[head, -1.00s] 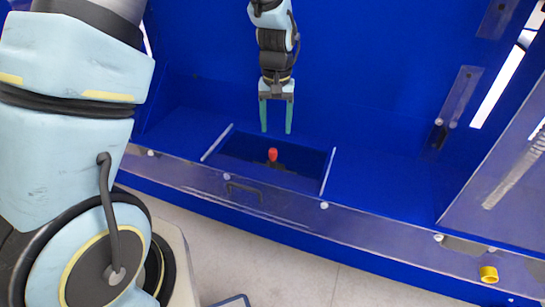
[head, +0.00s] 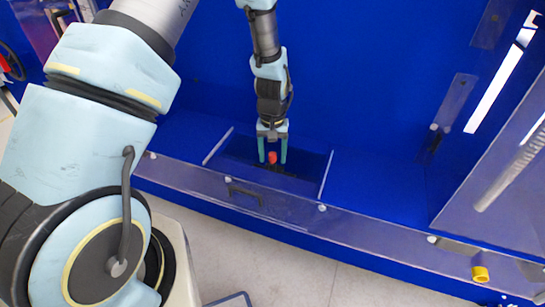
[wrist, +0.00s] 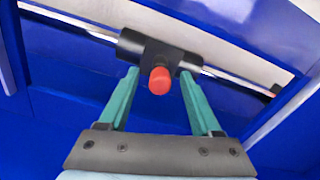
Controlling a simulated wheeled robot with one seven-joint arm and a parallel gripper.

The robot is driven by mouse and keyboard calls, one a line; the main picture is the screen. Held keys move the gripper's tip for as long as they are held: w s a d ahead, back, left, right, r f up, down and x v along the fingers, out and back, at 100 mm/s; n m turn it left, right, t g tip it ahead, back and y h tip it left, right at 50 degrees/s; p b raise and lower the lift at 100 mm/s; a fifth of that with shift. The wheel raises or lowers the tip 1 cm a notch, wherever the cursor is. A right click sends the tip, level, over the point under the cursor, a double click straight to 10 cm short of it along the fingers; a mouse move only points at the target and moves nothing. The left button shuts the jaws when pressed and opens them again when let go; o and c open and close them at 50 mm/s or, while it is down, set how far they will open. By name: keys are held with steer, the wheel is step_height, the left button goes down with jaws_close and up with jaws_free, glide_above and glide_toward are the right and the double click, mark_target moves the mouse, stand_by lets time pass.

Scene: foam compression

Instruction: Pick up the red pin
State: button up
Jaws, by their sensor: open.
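The red pin (head: 272,157) stands in the dark rectangular recess of the blue machine in the head view. In the wrist view the red pin (wrist: 160,79) shows its rounded red top above a black holder (wrist: 150,51). My gripper (head: 272,160) points down with its two green fingers apart, one on each side of the pin in the head view. In the wrist view my gripper (wrist: 160,74) is open, with the red top between the finger lines. I cannot tell whether either finger touches the pin.
The recess has pale side rails, the right one (head: 326,175) clearly visible. A clear front strip with a black handle (head: 245,192) runs before it. A transparent panel (head: 495,185) stands at the right.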

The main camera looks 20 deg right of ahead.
jaws_close()
stand_by(0.4)
